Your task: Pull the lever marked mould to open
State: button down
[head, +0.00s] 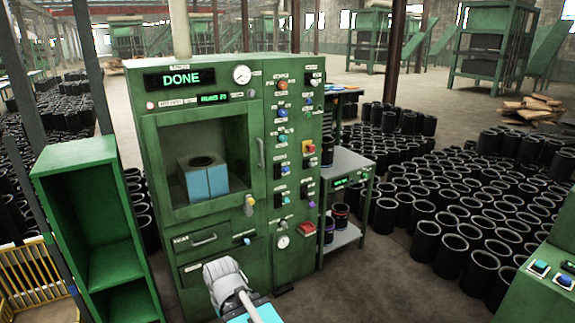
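A green press cabinet (230,125) stands in front of me in the head view, with a lit display (180,79) reading DONE. A yellowish handle (249,205) sits below the window's right corner. Inside the window is a light-blue block (204,180) with a round dark opening on top. My gripper (222,270) is low in front of the cabinet, apart from the upper levers; its fingertips are not clear.
A green open shelf (90,215) stands left of the cabinet. A grey side table (347,162) stands at its right, with dark sleeves on its lower shelf. Many black sleeves (450,190) cover the floor at right. A green console (545,275) is at the lower right.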

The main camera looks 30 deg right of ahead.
aim_at(285, 170)
jog(key=z, duration=0.4)
jog(key=i, duration=1.2)
jog(key=u, duration=0.15)
